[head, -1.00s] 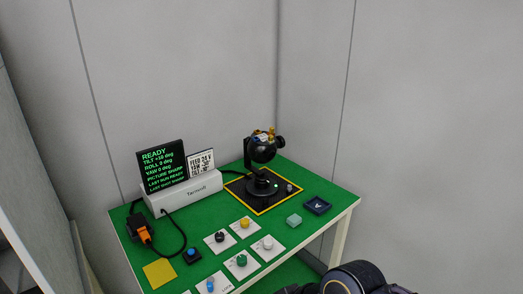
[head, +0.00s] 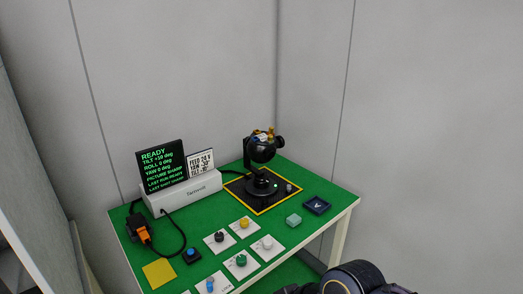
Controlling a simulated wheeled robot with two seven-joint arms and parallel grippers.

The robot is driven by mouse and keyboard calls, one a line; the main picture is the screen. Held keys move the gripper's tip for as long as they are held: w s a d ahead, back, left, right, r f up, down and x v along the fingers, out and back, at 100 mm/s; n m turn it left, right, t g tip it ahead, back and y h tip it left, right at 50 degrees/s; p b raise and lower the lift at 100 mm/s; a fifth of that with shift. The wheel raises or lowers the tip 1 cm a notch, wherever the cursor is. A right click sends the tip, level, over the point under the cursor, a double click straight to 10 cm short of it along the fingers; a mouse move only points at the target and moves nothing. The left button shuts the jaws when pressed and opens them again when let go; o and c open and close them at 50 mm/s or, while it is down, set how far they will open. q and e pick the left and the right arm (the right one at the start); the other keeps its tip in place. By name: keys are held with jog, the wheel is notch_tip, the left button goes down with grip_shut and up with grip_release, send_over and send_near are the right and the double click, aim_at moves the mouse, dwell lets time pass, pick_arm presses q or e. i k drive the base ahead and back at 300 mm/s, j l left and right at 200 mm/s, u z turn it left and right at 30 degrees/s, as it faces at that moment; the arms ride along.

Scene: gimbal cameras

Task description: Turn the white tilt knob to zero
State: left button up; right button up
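The white knob (head: 267,242) sits on a white square plate on the green table (head: 215,262), to the right of the other knobs. The display (head: 162,165) reads READY, TILT +10 deg, ROLL 0 deg and YAW 0 deg in green. The black gimbal camera (head: 262,150) stands on a black, yellow-edged pad at the back of the table. Part of my dark arm (head: 350,279) shows at the bottom edge, in front of the table. Neither gripper's fingertips can be made out.
Yellow (head: 244,222), black (head: 219,237), green (head: 241,260) and blue (head: 210,285) knobs surround the white one. A blue button (head: 191,254) and cables are at left.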

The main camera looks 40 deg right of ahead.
aim_at(267, 243)
jog(key=z, duration=1.3)
